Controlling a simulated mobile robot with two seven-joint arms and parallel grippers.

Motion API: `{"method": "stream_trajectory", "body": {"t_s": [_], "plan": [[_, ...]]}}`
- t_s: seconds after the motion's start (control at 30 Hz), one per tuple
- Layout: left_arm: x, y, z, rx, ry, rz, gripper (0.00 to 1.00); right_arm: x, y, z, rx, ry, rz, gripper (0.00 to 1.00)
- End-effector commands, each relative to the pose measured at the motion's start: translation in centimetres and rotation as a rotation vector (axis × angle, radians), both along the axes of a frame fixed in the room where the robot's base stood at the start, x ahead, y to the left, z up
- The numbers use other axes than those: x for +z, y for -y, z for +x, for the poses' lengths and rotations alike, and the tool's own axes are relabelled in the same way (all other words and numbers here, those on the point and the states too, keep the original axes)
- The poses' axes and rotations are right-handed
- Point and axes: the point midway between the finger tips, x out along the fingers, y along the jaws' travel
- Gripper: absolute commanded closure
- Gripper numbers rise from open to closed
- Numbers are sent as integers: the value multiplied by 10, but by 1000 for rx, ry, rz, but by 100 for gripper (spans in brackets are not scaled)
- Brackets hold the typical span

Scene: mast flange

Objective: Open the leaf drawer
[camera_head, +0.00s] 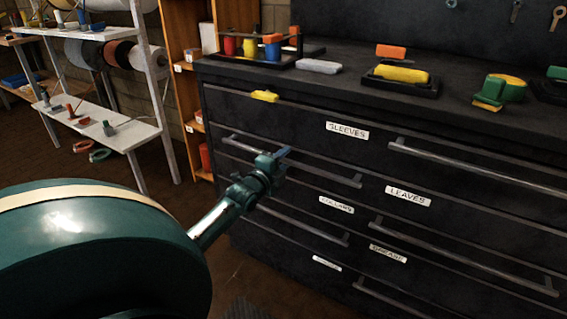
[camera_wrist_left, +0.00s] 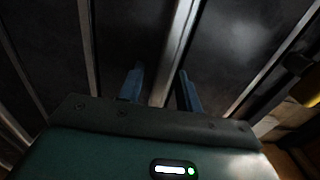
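The black drawer cabinet (camera_head: 300,118) fills the right of the head view. Its label LEAVES (camera_head: 408,196) is on the front, below and right of the label SLEEVES (camera_head: 347,130). A metal bar handle (camera_head: 330,174) runs across the left part of the front; which label belongs to it I cannot tell. My left gripper (camera_head: 283,155) is at this handle, hiding part of it. In the left wrist view its two blue fingers (camera_wrist_left: 162,90) stand apart on either side of a metal bar (camera_wrist_left: 180,45), with gaps visible. The drawers look closed. My right gripper is not in view.
More bar handles (camera_head: 480,167) cross the right of the front. The cabinet top holds a yellow block (camera_head: 402,74) on a dark base, a grey block (camera_head: 318,66) and coloured cylinders (camera_head: 250,47). A white shelf rack (camera_head: 128,132) stands at left.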

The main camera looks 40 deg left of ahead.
Motion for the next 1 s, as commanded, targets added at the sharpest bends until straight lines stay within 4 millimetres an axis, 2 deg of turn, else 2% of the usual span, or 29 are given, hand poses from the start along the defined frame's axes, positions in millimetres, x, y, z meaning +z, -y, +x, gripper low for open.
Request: {"method": "stream_trajectory", "body": {"t_s": [0.23,0.67,1.0], "plan": [[0,0,0,0,-1,0,65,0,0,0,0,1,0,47],[0,0,0,0,0,0,100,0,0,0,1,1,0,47],[0,0,0,0,0,0,100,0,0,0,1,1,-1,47]]}}
